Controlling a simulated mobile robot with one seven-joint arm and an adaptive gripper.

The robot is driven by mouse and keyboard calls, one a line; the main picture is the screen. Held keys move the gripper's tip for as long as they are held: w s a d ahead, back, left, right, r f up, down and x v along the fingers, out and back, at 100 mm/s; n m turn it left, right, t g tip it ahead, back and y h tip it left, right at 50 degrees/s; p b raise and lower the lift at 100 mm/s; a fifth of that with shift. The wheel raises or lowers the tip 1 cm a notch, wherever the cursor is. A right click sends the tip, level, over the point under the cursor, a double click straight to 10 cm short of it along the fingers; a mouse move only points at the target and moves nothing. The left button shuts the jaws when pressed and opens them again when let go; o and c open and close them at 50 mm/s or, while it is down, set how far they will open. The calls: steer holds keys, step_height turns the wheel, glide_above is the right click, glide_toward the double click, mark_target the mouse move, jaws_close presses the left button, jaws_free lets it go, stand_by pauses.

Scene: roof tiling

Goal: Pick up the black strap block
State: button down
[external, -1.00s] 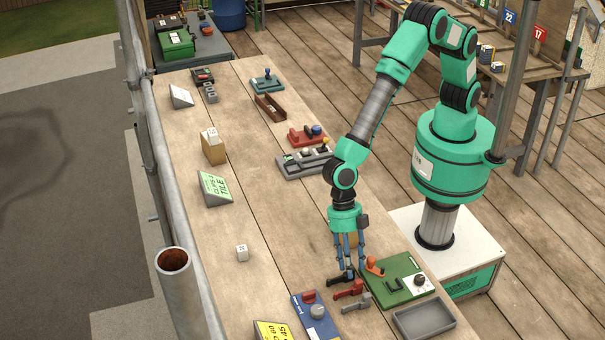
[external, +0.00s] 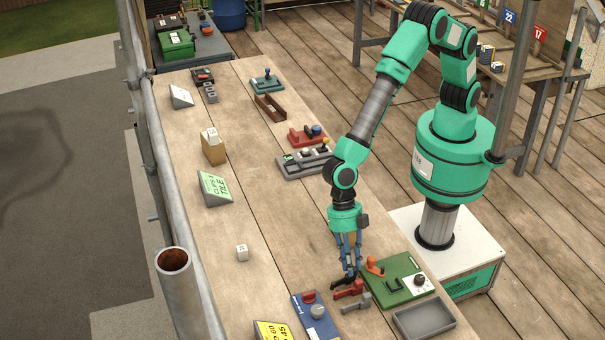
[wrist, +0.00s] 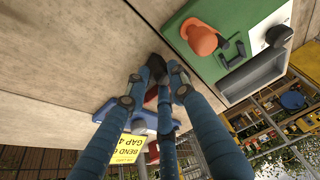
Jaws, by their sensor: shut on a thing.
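The black strap block (external: 342,283) is on the bench at the left of the green board, beside a red piece (external: 350,289) and a grey piece (external: 357,301). My gripper (external: 351,275) points down over it, with its blue fingers drawn together on the block. In the wrist view the dark block (wrist: 156,66) shows between the fingertips, mostly hidden by them. I cannot tell whether the block touches the bench.
The green board (external: 408,268) with an orange knob (external: 375,265) lies right of my gripper, with a grey tray (external: 424,319) in front. A blue board (external: 315,318) and a yellow sign (external: 272,330) stand front left. The bench left of my gripper is mostly clear.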

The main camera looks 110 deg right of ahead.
steer(key=shift+r, duration=0.45)
steer(key=s+d+r+p, duration=0.1)
steer(key=s+d+r, duration=0.1)
steer(key=s+d, duration=0.2)
steer(key=s+d+r+p, duration=0.1)
steer(key=s+d, duration=0.3)
steer(key=s, duration=0.5)
steer(key=shift+s+d+r, duration=0.25)
steer(key=shift+d+r, duration=0.05)
steer(key=shift+r, duration=0.2)
